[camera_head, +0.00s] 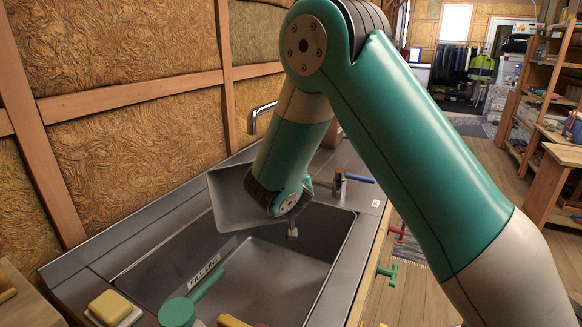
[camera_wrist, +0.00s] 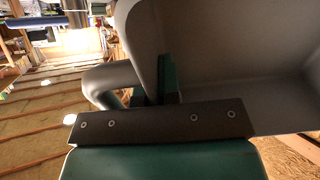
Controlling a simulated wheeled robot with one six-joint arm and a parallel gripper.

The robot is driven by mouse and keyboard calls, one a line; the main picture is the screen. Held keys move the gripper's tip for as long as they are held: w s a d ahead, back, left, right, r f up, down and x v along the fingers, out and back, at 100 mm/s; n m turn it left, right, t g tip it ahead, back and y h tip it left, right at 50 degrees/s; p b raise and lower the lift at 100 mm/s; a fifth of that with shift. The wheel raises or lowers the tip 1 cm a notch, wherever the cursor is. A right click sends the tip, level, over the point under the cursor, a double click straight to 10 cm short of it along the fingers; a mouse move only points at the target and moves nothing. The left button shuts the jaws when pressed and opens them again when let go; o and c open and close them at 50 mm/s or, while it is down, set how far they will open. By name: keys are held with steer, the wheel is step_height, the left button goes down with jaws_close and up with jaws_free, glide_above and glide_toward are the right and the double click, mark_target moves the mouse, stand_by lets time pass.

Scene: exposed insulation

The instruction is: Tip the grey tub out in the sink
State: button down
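The grey tub (camera_head: 232,200) is held tilted in the air over the sink (camera_head: 150,272), towards its back left part. In the wrist view, the tub's smooth grey wall (camera_wrist: 235,50) fills the upper right. My gripper (camera_wrist: 163,82) shows there as dark green fingers closed at the tub's wall, by a curved grey part. I cannot see whether anything is in the tub. The visible sink floor looks bare, and a "FILL LINE" label (camera_head: 204,272) is on its wall.
A curved tap (camera_head: 262,115) rises behind the tub. A fitting with a blue lever (camera_head: 358,179) stands on the right counter edge. A yellow sponge (camera_head: 113,306) lies on a white dish at the front left. A green long-handled tool (camera_head: 178,312) is at the front. Wooden shelves (camera_head: 550,90) stand right.

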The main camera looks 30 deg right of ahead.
steer(key=shift+w+d+r+g+y+p, duration=0.5)
steer(key=shift+g+p, duration=0.4)
steer(key=shift+p, duration=2.5)
steer(key=g+p, duration=0.1)
steer(key=p, duration=0.2)
steer(key=w+g+y+p, duration=0.1)
steer(key=p, duration=0.3)
steer(key=shift+w+d+f+g+y, duration=0.15)
steer(key=shift+d+g+y, duration=0.1)
steer(key=shift+g+y, duration=0.05)
steer(key=f+g+y, duration=0.1)
steer(key=f+g, duration=0.1)
steer(key=f+g+y+p, duration=0.1)
steer(key=f+g+y, duration=0.1)
steer(key=g, duration=0.1)
steer(key=shift+w+f, duration=0.2)
steer(key=shift+f, duration=0.05)
steer(key=shift+s+f+g+y, duration=0.15)
steer(key=shift+f+g+y, duration=0.35)
steer(key=shift+f+g, duration=0.35)
steer(key=shift+s+a+r+p, duration=0.1)
steer(key=shift+r+p, duration=0.55)
steer(key=shift+r, duration=1.1)
